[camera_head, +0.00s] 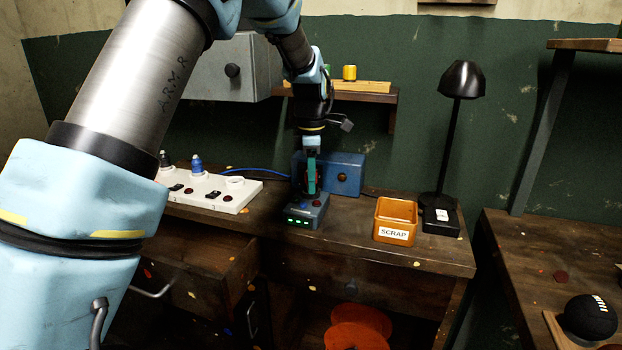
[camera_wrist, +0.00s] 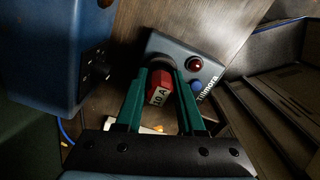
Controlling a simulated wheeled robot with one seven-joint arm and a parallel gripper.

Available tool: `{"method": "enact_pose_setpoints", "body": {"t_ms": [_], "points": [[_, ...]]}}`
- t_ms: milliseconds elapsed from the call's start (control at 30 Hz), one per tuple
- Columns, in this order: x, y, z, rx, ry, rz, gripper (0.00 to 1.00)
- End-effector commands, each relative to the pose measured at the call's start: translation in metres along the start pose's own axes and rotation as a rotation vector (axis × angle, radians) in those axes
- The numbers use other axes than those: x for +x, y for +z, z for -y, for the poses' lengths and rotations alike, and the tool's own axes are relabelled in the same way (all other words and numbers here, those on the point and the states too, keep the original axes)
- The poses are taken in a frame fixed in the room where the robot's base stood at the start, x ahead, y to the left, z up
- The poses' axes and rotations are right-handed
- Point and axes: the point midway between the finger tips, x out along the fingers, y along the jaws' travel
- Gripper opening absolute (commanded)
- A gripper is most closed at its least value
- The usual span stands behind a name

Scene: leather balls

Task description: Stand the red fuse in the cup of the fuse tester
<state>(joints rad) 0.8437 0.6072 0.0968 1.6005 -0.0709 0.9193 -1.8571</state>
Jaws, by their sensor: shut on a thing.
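The red fuse (camera_wrist: 159,88), labelled 10 A, is between the green fingers of my gripper (camera_wrist: 160,76) in the wrist view. My gripper is shut on it. The fuse tester (camera_wrist: 190,58) is a blue-grey box with a red lamp and a blue button, right by the fuse's far end. In the head view my gripper (camera_head: 311,184) points down over the tester (camera_head: 304,220), whose front shows lit green lights. The cup is hidden behind the fuse and fingers, so I cannot tell whether the fuse is inside it or just above.
A blue box with a knob (camera_head: 346,172) stands close behind the tester. A white socket strip (camera_head: 212,192) with a blue plug-like piece (camera_head: 197,164) lies left. An orange SCRAP bin (camera_head: 396,216) and black lamp (camera_head: 461,82) stand right. Bare bench lies between tester and bin.

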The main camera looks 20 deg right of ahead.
Motion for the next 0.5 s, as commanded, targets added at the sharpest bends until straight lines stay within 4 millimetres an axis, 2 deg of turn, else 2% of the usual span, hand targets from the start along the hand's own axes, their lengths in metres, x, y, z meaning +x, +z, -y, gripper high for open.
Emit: {"method": "enact_pose_setpoints", "body": {"t_ms": [33, 167, 200, 500], "points": [[0.0192, -0.0014, 0.0056, 0.002, -0.022, -0.009, 0.0], [0.0196, -0.0013, 0.0056, 0.001, -0.022, -0.009, 0.0], [0.0197, -0.0012, 0.0057, 0.002, -0.022, -0.009, 0.4], [0.0201, -0.0004, 0.0066, 0.002, -0.025, -0.008, 0.73]]}}
